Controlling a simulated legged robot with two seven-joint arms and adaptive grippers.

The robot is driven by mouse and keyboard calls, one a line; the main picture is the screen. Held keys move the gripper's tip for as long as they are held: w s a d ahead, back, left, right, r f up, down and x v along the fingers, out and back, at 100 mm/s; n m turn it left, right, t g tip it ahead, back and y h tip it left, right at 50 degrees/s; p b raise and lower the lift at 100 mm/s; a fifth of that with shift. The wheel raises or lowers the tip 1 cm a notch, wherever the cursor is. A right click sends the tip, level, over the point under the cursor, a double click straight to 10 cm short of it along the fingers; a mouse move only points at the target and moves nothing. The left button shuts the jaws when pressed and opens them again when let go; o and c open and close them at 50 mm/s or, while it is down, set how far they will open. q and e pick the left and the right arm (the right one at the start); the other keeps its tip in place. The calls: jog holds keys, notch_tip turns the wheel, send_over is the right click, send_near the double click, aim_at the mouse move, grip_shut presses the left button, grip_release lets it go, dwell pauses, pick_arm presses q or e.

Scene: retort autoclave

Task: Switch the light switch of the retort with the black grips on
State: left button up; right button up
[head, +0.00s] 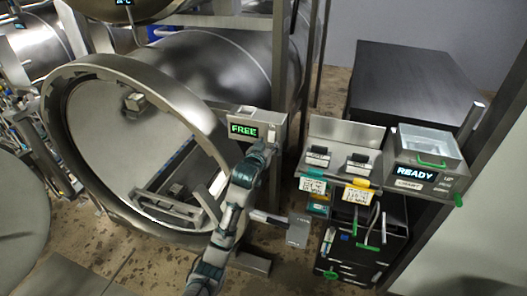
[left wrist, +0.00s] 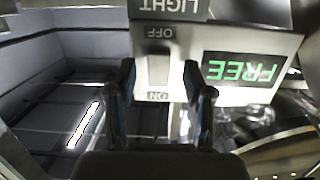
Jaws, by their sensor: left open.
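My left gripper (head: 262,149) is open, close in front of the panel. In the left wrist view its fingers (left wrist: 159,76) stand on either side of the switch. Black grips on this retort are not clear.
To the right stand a shelf with two black-topped items (head: 338,157) and a box with a READY display (head: 415,172). A black cabinet (head: 365,240) is below them. A large dark block (head: 415,85) is behind. Other steel retorts are at the upper left.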

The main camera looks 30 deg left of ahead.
pick_arm(q)
jog(key=v, duration=1)
jog(key=shift+f, duration=0.1)
